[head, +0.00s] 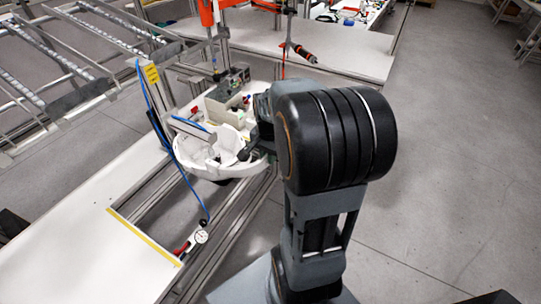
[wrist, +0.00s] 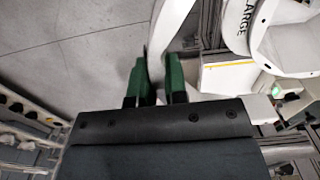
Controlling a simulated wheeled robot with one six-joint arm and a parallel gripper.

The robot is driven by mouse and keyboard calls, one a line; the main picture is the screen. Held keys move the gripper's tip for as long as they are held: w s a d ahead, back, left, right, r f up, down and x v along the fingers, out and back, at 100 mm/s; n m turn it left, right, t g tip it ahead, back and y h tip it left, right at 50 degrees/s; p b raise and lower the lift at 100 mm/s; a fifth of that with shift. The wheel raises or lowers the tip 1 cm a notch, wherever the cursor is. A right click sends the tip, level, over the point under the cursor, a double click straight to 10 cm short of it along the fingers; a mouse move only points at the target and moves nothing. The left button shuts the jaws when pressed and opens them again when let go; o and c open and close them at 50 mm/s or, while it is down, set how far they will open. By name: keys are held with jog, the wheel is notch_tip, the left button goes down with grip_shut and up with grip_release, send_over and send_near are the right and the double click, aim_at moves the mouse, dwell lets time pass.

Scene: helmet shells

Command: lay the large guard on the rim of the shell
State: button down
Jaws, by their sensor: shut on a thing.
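My gripper (wrist: 160,78) shows in the wrist view with two green fingers. It is shut on a white curved strip (wrist: 168,35), which I take to be the large guard; it runs up out of the picture. To its right is a white curved piece marked "LARGE" (wrist: 238,25); whether it joins the held strip is cut off. Another white rounded part (wrist: 285,45) lies beside it at the right edge. In the head view the white shell (head: 190,168) sits at the bench edge, left of my arm. My fingertips and the held guard cannot be told apart clearly there.
A grey-beige box (head: 226,104) stands behind the shell. A blue cable (head: 158,125) hangs from a post on the left. A small gauge (head: 200,237) lies near the bench rail. The floor on the right (head: 450,170) is clear.

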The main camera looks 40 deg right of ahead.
jog(key=w+a, duration=0.1)
jog(key=w, duration=0.2)
jog(key=w+a, duration=0.1)
jog(key=w, duration=0.2)
jog(key=w+a+f, duration=0.1)
jog(key=w+a, duration=0.1)
jog(key=shift+w+p, duration=0.3)
jog(key=shift+w, duration=0.1)
jog(key=shift+w+a+f+b, duration=0.35)
jog(key=shift+w+f, duration=0.35)
jog(key=shift+w, duration=0.1)
jog(key=shift+f, duration=0.25)
dwell(0.8)
jog(key=c, duration=1.1)
grip_release()
notch_tip(320, 180, up, 14)
jog(key=shift+f+b, duration=0.1)
jog(key=shift+b, duration=0.4)
